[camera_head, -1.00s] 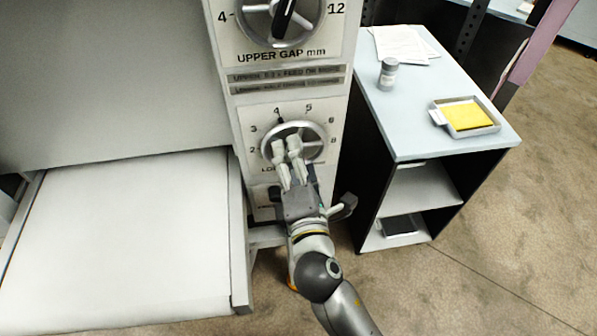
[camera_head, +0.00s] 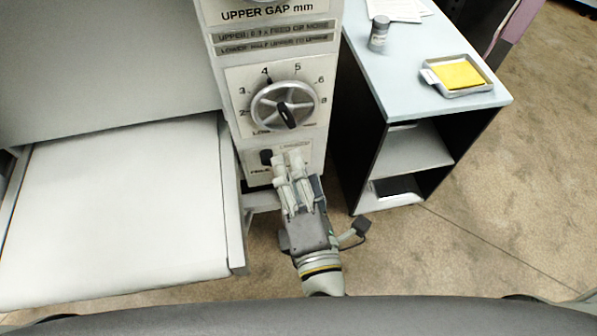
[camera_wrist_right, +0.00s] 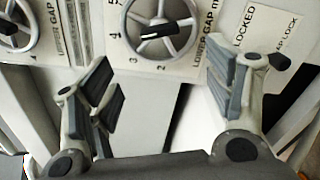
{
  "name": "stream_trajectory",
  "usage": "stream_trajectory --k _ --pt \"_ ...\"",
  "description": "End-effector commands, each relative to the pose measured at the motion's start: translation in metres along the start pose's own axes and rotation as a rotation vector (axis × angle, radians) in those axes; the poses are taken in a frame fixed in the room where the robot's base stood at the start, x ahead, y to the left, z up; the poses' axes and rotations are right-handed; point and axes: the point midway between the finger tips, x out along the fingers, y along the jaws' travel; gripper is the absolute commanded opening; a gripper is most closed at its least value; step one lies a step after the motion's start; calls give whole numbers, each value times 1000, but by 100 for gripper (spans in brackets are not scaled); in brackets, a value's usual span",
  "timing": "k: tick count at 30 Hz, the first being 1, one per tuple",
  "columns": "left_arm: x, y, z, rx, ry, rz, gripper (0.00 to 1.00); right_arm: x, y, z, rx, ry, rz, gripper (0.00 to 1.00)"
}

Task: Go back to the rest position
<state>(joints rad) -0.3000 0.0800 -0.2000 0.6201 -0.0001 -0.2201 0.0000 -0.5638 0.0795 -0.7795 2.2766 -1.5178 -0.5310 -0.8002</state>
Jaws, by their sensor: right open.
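My right gripper (camera_head: 288,166) is in front of the lower part of the machine's control panel, below the lower gap dial (camera_head: 285,106). In the right wrist view the fingers of my right gripper (camera_wrist_right: 165,85) are spread apart with nothing between them, and the lower gap dial (camera_wrist_right: 160,28) shows beyond them. The gripper appears apart from the dial. The dial's black pointer knob points down and slightly right in the head view. My left gripper is not in view.
The white conveyor bed (camera_head: 120,215) of the sheeter lies left of the panel. A cabinet (camera_head: 415,105) on the right holds a grey jar (camera_head: 379,36), papers (camera_head: 398,8) and a tray (camera_head: 488,88) with a yellow sheet. Brown floor lies in front.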

Motion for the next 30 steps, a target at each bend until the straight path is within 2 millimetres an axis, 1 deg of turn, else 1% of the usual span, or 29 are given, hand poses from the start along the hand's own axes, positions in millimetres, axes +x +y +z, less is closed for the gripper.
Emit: stream_trajectory --k 23,26,29,30 --pt "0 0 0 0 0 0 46 0 -1 -1 0 1 -2 75" --pt "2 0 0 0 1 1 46 2 -16 -10 13 21 -25 75" --pt "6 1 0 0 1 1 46 6 -57 -31 54 68 -91 75" --pt "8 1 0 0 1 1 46 8 -80 -42 80 92 -132 75"
